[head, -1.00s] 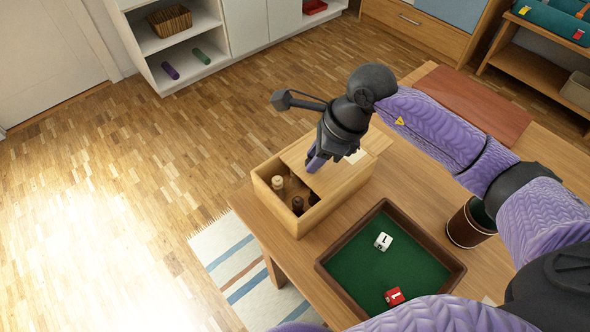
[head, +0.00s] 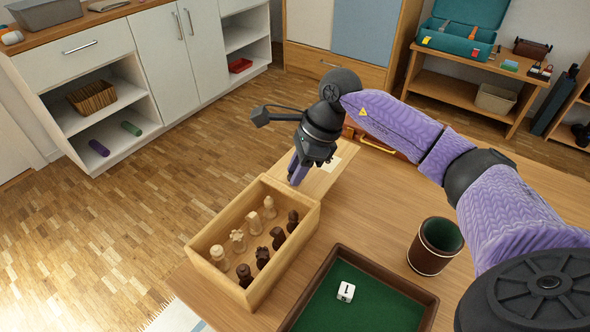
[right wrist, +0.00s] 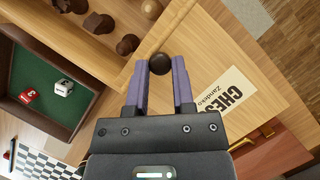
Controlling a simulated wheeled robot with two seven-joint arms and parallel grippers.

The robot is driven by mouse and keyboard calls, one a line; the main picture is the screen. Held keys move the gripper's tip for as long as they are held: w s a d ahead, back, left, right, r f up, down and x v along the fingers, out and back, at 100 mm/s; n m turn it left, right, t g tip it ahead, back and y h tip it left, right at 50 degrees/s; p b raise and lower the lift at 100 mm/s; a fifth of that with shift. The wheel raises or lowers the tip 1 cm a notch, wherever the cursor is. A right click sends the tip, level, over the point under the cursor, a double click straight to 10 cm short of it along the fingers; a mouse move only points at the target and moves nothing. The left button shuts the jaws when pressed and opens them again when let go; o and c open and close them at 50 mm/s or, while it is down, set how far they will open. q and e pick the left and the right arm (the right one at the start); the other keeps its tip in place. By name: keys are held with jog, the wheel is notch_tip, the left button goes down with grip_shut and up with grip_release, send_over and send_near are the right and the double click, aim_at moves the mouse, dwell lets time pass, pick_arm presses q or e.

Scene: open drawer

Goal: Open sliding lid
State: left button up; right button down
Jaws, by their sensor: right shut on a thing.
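A wooden chess box (head: 290,260) stands on the table, its compartment open and showing several light and dark chess pieces (head: 262,257). Its wooden sliding lid (head: 318,184) sticks out past the far end of the box. In the right wrist view the lid bears a pale label (right wrist: 222,98) reading CHESS. My right gripper (head: 297,172) is over the lid's near end. In the right wrist view its fingers are shut on a round dark knob (right wrist: 160,64) on the lid. The left gripper is not in view.
A green-lined dice tray (head: 365,300) with a white die (head: 346,291) stands right of the box, with a dice cup (head: 436,247) beyond it. A chessboard (right wrist: 38,163) shows in the right wrist view. The table's left edge runs close to the box.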

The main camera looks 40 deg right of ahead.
jog(key=shift+c, duration=2.2)
grip_release()
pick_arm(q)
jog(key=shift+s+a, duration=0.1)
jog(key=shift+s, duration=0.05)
pick_arm(e)
jog(key=shift+r, duration=0.1)
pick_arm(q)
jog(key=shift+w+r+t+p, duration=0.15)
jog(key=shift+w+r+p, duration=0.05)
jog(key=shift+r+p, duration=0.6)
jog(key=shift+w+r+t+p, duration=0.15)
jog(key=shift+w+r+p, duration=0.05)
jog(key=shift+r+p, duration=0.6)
pick_arm(e)
jog(key=v, duration=0.9)
jog(key=shift+r, duration=0.3)
jog(key=shift+d, duration=0.1)
